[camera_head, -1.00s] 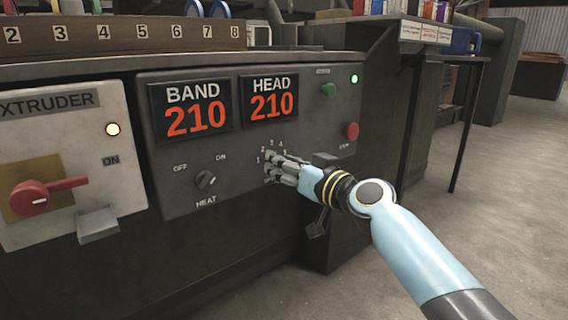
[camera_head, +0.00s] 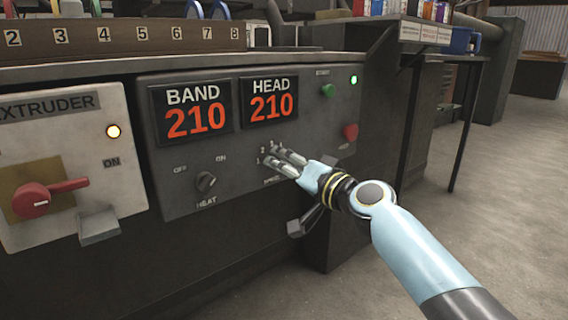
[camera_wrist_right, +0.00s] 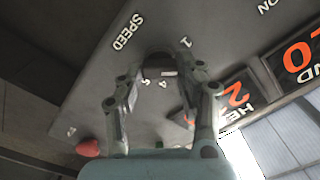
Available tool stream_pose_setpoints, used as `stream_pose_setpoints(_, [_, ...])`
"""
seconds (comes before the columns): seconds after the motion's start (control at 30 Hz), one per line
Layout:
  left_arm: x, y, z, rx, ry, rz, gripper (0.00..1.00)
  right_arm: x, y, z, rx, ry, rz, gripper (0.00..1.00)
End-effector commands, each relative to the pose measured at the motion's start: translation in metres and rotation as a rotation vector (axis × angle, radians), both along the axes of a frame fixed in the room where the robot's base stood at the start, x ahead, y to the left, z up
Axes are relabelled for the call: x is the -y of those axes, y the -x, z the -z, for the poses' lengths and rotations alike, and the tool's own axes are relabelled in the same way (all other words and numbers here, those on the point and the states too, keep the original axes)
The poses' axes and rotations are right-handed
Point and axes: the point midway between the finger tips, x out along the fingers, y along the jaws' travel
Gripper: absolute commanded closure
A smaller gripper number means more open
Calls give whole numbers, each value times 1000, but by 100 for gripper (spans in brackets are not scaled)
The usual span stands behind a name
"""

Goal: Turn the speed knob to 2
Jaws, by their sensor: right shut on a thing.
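The speed dial's numerals show on the grey control panel (camera_head: 185,205) in the head view, left of and above my right gripper (camera_head: 282,162). The gripper's fingers cover the speed knob there. In the wrist view the dark speed knob (camera_wrist_right: 157,62) sits between the two fingers of my right gripper (camera_wrist_right: 158,88), beside the word SPEED and partly visible numerals. The gripper is shut on the knob. The pointer's exact setting cannot be read. My left gripper is not in view.
The HEAT knob (camera_head: 205,181) is on the panel left of my right gripper. The BAND (camera_head: 193,108) and HEAD (camera_head: 269,98) displays both read 210. A green button (camera_head: 327,91) and a red button (camera_head: 350,131) are at the right. A red extruder handle (camera_head: 55,192) is far left.

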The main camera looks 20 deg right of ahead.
Motion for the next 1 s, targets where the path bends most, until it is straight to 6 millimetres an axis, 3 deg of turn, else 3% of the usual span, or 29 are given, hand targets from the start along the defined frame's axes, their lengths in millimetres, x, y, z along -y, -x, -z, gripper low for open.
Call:
stream_pose_setpoints(0.7, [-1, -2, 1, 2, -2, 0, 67, 1, 0, 1, -30, -84, 1, 96])
stream_pose_setpoints(0.73, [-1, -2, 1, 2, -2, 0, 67, 1, 0, 1, -30, -84, 1, 62])
stream_pose_setpoints(0.9, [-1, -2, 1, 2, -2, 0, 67, 1, 0, 1, -30, -84, 1, 40])
stream_pose_setpoints(1.0, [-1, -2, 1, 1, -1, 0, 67, 1, 0, 0, -31, -83, 1, 40])
